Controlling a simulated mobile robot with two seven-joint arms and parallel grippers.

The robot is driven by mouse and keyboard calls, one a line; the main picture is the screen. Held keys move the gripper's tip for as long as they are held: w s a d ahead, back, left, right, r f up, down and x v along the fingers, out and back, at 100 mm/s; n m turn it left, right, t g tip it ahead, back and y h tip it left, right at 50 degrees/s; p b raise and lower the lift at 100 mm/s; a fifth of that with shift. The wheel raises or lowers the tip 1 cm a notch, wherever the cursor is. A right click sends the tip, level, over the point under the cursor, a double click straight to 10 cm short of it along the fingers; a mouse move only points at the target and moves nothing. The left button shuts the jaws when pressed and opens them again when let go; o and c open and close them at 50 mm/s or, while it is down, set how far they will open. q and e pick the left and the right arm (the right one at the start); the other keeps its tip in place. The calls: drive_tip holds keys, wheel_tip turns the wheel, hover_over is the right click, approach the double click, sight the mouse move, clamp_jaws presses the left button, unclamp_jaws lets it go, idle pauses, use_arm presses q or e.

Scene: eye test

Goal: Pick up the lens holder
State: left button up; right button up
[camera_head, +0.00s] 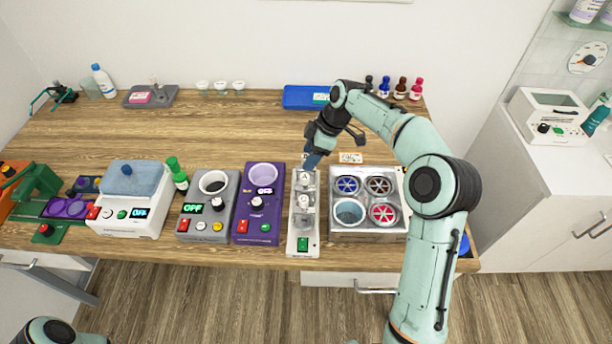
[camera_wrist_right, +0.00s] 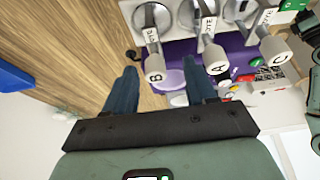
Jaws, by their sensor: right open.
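I cannot tell for sure which thing is the lens holder. A narrow white unit (camera_head: 303,243) with lettered metal parts stands near the table's front edge. In the right wrist view, levers marked B (camera_wrist_right: 154,62), A (camera_wrist_right: 215,57) and C (camera_wrist_right: 276,50) show ahead of the fingers. My right gripper (camera_head: 312,160) is over the back end of this unit. In the wrist view the right gripper (camera_wrist_right: 160,72) has its two blue fingers apart, with nothing held between them. My left gripper is out of view.
A grey box (camera_head: 368,237) with several round spoked inserts stands right of the white unit. A purple device (camera_head: 256,225) and a grey device (camera_head: 208,219) stand close on its left. A blue tray (camera_head: 300,97) lies at the back.

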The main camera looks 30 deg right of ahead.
drive_tip(key=x, duration=0.6)
drive_tip(key=shift+w+d+f, duration=0.25)
clamp_jaws()
